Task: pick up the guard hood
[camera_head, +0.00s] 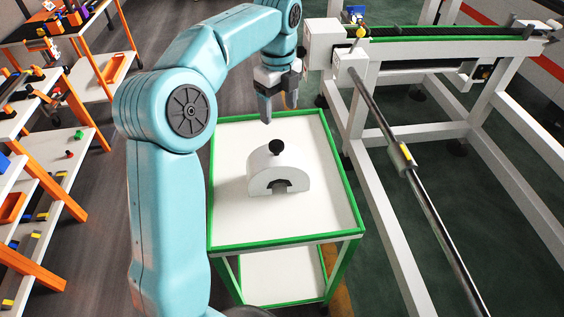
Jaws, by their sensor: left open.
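The guard hood (262,172) is a white half-round cover with a black knob on top and a dark notch at its front lower edge. It stands upright on the white top of a green-edged cart (235,228). My left gripper (281,112) points down above the cart's far part, beyond the hood's knob in the picture. It is open, with nothing between its fingers, and looks apart from the hood. My right gripper is not in view.
A white frame with a conveyor (440,42) and a long metal bar (420,190) stand close on the cart's right. Orange-legged shelves (75,110) with small coloured parts line the left. The cart top around the hood is clear.

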